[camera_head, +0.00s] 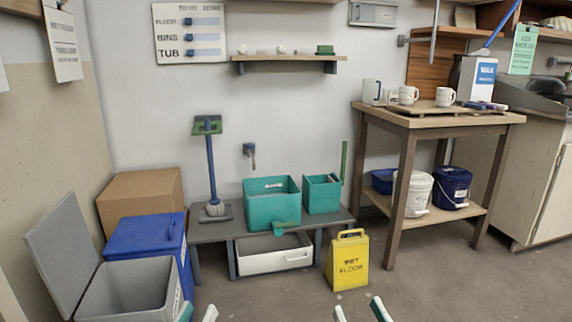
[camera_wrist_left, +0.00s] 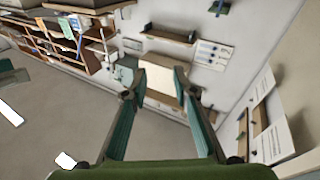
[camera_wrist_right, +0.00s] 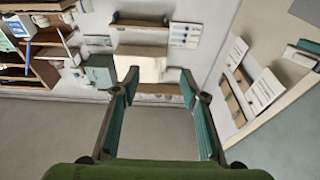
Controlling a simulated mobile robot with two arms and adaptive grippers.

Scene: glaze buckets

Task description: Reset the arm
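My left gripper (camera_head: 198,312) shows only its fingertips at the bottom edge of the head view, in front of the grey bin. In the left wrist view its two green fingers stand apart with nothing between them (camera_wrist_left: 160,82). My right gripper (camera_head: 360,311) also shows only its fingertips at the bottom edge, right of centre, below the yellow wet floor sign. In the right wrist view its fingers are apart and empty (camera_wrist_right: 160,80). Neither gripper touches anything I can see. The rest of both arms is out of the head view.
A grey lidded bin (camera_head: 130,286) and a blue bin (camera_head: 150,243) stand at left. A low bench (camera_head: 225,232) holds teal buckets (camera_head: 272,212). The yellow sign (camera_head: 348,262) stands on the floor. A wooden table (camera_head: 375,112) with mugs is at right. Floor at front right is clear.

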